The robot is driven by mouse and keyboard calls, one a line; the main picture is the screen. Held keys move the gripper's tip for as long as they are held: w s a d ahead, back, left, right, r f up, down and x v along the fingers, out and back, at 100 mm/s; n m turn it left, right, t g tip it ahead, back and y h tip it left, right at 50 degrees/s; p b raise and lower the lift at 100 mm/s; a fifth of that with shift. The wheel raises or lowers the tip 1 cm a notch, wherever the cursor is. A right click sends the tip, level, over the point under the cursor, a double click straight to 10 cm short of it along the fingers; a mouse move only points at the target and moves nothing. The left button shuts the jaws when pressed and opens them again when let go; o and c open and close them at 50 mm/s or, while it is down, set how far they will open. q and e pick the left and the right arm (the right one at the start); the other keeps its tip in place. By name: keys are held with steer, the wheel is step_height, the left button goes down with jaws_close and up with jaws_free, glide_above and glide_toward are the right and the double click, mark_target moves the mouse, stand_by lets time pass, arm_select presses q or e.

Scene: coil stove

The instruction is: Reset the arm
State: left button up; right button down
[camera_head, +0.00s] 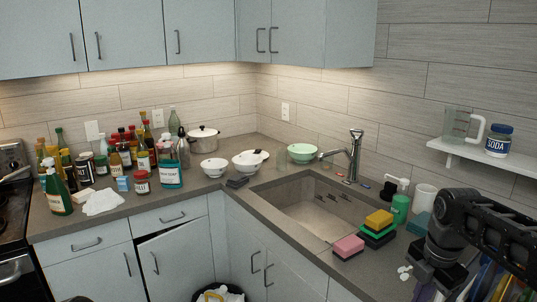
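My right arm comes in from the right edge, black and bulky, over the counter right of the sink. It bends downward, with my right gripper (432,274) low at its end. The fingers are dark and small here, so I cannot tell whether they are open or shut, and I see no object clearly held. My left arm and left gripper are not in view.
The sink (318,212) has a tap (354,155) behind it. Sponges (378,222) and a green bottle (400,208) stand near my arm. Several bottles, bowls and a pot (203,140) fill the back counter. A shelf (485,157) holds a soda jar (498,141).

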steer(key=w+a+f+m+t+y, duration=0.1)
steer(key=w+a+f+m+t, duration=0.2)
steer(key=w+a+f+m, duration=0.4)
steer(key=s+a+f+m+y, duration=0.1)
steer(key=a+f+m, duration=0.35)
steer(key=f, duration=0.35)
steer(key=s+a+f+m+y, duration=0.1)
steer(key=s+a+f+m, duration=0.1)
steer(key=a+f+m, duration=0.35)
steer(key=s+a+f+m+g, duration=0.2)
steer(key=s+a+f+m, duration=0.1)
steer(key=s+f, duration=0.7)
steer(key=s+a+f+m+g+y, duration=0.1)
steer(key=s+a+f+m, duration=0.3)
steer(key=s+f, duration=0.6)
steer(key=s+a, duration=0.2)
steer(key=s, duration=0.5)
steer(key=shift+f+g, duration=0.35)
steer(key=shift+g, duration=0.05)
steer(key=c, duration=2.1)
jaws_free()
steer(key=shift+a, duration=0.1)
